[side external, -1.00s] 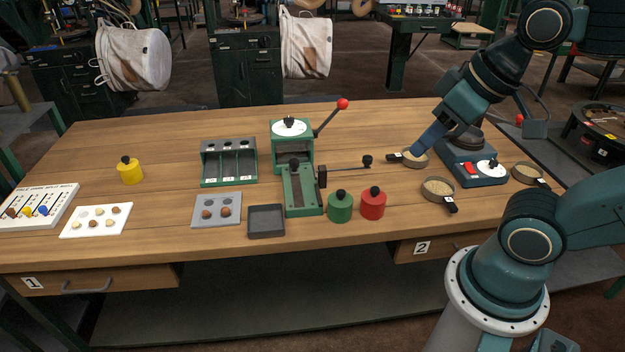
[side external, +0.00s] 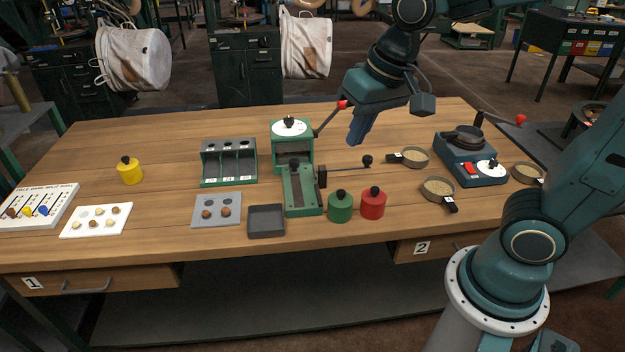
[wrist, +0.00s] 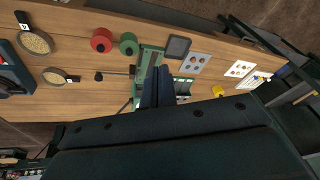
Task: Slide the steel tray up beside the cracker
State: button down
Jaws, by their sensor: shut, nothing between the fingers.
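The steel tray (side external: 266,222), small, dark grey and empty, lies flat near the table's front edge. It also shows in the wrist view (wrist: 178,47). The cracker (side external: 302,190) is a green machine with a red-knobbed lever; its long front base stands just right of the tray, and I cannot tell whether they touch. In the wrist view the cracker (wrist: 147,68) is partly covered by my fingers. My gripper (side external: 355,138) is shut and empty, in the air right of the cracker's lever, well away from the tray.
A grey plate with brown nuts (side external: 216,210) lies left of the tray. A three-slot rack (side external: 229,163) stands behind it. Green (side external: 340,207) and red (side external: 373,204) knobbed weights stand right of the cracker's base. A horizontal rod (side external: 345,169) sticks out right. Pans of grain (side external: 437,189) lie further right.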

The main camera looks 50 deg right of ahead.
jog(key=w+a+f+m+g, duration=0.25)
jog(key=w+a+f, duration=0.25)
jog(key=w+f, duration=0.35)
jog(key=m+g, duration=0.1)
jog(key=m, duration=0.2)
send_over(267, 243)
jog(key=s+a, duration=0.3)
notch_tip(267, 243, down, 10)
jog(key=shift+f, duration=0.2)
jog(key=shift+f, duration=0.15)
jog(key=f, duration=0.3)
jog(key=w+d+f, duration=0.1)
jog(key=f, duration=0.5)
jog(key=shift+w+d+f, duration=0.3)
jog(key=shift+d+f, duration=0.05)
jog(key=shift+f, duration=0.05)
jog(key=shift+w+d, duration=0.6)
jog(key=shift+d, duration=0.05)
